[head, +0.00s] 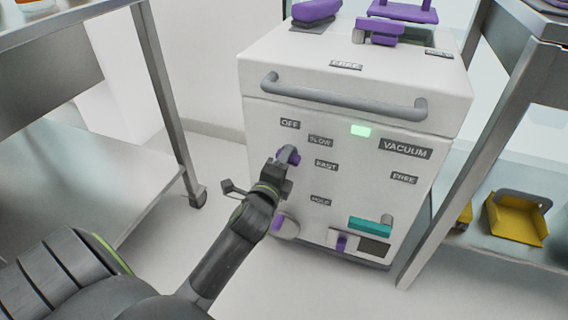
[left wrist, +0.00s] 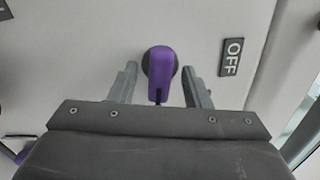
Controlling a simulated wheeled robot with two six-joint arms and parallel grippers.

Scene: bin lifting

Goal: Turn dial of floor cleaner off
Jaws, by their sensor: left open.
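The floor cleaner (head: 260,200) is a white box-shaped machine with a grey bar handle and labels OFF, SLOW, FAST and others on its front. Its purple dial (head: 290,154) sits on the front panel below the OFF label (head: 290,124). My left gripper (head: 279,170) is at the dial and partly covers it. In the left wrist view the dial (left wrist: 160,72) lies between the two open fingers (left wrist: 160,85), with a visible gap on each side. The OFF label (left wrist: 232,57) is to the right of the dial there. My right gripper is not in view.
A green light (head: 361,131) shows on the panel beside the VACUUM label (head: 405,150). Metal shelving stands at the left (head: 160,95) and right (head: 455,150). Yellow dustpan-like items (head: 517,222) lie on the right lower shelf. White floor is clear between the left shelving and the cleaner.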

